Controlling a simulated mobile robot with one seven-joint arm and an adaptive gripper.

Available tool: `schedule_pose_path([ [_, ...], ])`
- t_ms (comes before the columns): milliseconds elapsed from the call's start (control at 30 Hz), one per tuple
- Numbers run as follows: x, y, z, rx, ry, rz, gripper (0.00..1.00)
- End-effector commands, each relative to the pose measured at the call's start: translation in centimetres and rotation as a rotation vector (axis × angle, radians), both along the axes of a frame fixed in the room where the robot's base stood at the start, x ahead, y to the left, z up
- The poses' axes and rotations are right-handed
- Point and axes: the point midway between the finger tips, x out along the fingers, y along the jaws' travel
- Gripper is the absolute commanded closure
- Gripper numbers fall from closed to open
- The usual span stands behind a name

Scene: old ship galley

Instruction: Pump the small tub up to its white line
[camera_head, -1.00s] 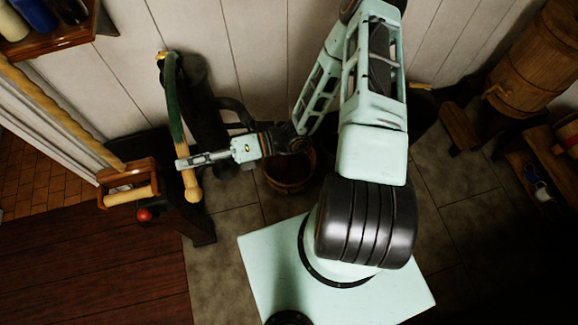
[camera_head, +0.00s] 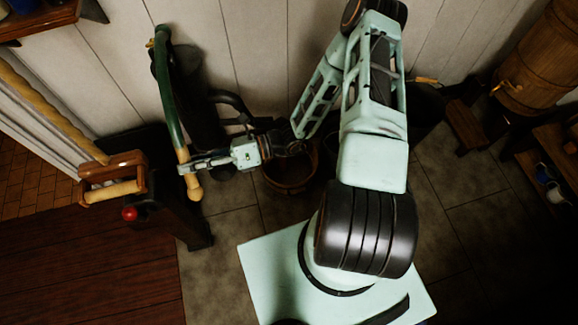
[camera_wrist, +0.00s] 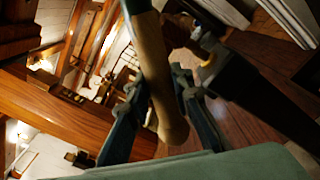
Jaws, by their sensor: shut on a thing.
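The pump (camera_head: 205,118) is a dark upright body against the plank wall, with a dark spout (camera_head: 233,101) to its right. Its long green handle (camera_head: 172,100) ends in a pale wooden grip (camera_head: 193,186). My gripper (camera_head: 185,166) is shut around the wooden grip, just above its knobbed end. In the wrist view my fingers (camera_wrist: 158,98) sit on both sides of the grip (camera_wrist: 153,55). The small wooden tub (camera_head: 280,184) stands on the floor below the spout, partly hidden by my arm. Its white line and water level cannot be seen.
A dark stand with a wooden-handled top (camera_head: 128,166) and a red knob (camera_head: 129,214) is close left of the handle. A wooden barrel (camera_head: 543,55) and a low shelf are at the right. Tiled floor is open around my base.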

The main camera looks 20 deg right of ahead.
Motion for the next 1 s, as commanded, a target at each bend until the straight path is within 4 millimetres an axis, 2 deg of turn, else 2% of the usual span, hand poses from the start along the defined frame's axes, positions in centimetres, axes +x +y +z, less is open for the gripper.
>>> schedule_pose_path([
  [33, 0.7, -0.2, -1.9, -0.009, -0.030, -0.006, 1.00],
  [300, 2.5, -0.3, -5.2, -0.020, -0.172, -0.009, 1.00],
  [1000, 2.5, -0.3, -5.2, -0.019, -0.193, -0.004, 1.00],
])
